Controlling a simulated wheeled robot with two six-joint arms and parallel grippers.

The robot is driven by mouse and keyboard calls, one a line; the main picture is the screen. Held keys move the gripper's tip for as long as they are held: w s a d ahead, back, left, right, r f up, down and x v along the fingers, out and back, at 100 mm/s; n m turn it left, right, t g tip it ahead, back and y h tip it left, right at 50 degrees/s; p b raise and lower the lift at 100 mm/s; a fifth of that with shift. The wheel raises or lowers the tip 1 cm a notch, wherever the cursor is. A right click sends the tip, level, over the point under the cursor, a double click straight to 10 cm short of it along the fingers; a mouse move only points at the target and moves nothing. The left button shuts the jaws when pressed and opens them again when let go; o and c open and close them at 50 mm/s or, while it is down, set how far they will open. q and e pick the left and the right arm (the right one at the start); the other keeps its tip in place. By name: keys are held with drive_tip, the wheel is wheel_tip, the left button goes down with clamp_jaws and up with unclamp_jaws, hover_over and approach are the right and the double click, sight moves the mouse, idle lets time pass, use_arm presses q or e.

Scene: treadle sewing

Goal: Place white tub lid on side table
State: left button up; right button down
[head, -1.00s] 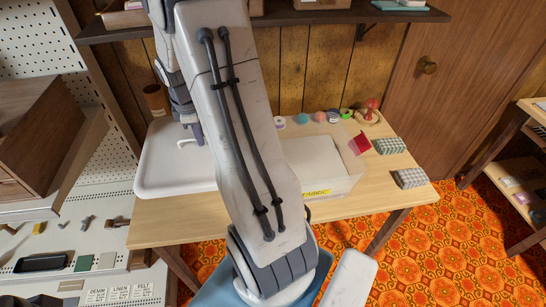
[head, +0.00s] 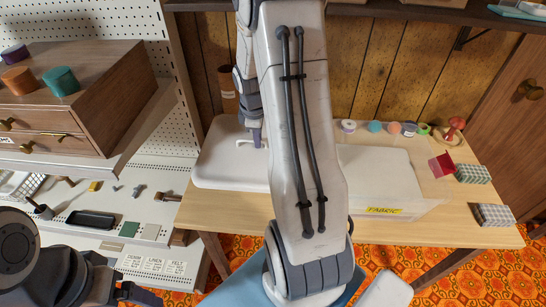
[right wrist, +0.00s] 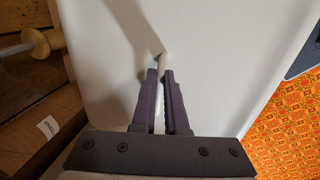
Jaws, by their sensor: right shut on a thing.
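The white tub lid (head: 222,170) lies flat over the left part of the wooden side table (head: 220,213) in the head view. I cannot tell whether it touches the top. My right gripper (head: 257,142) is shut on the lid's small handle (head: 243,142). In the right wrist view the fingers (right wrist: 162,75) close on the handle, and the lid (right wrist: 215,50) fills the middle. My right arm hides the lid's right end. Dark parts of my left arm show at the lower left; its gripper's fingers are not clear.
A clear tub with a yellow FABRIC label (head: 384,210) stands right of my arm. Several colored spools (head: 375,127), a red box (head: 441,165) and checked bundles (head: 492,216) sit on the table's right. A wooden drawer cabinet (head: 90,100) stands at left.

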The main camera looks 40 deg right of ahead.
wheel_tip(320, 180, down, 4)
drive_tip(key=shift+f+b, duration=0.6)
drive_tip(key=shift+f, duration=1.25)
drive_tip(key=shift+f, duration=0.15)
drive_tip(key=c, duration=0.9)
unclamp_jaws()
drive_tip(key=shift+c, duration=0.2)
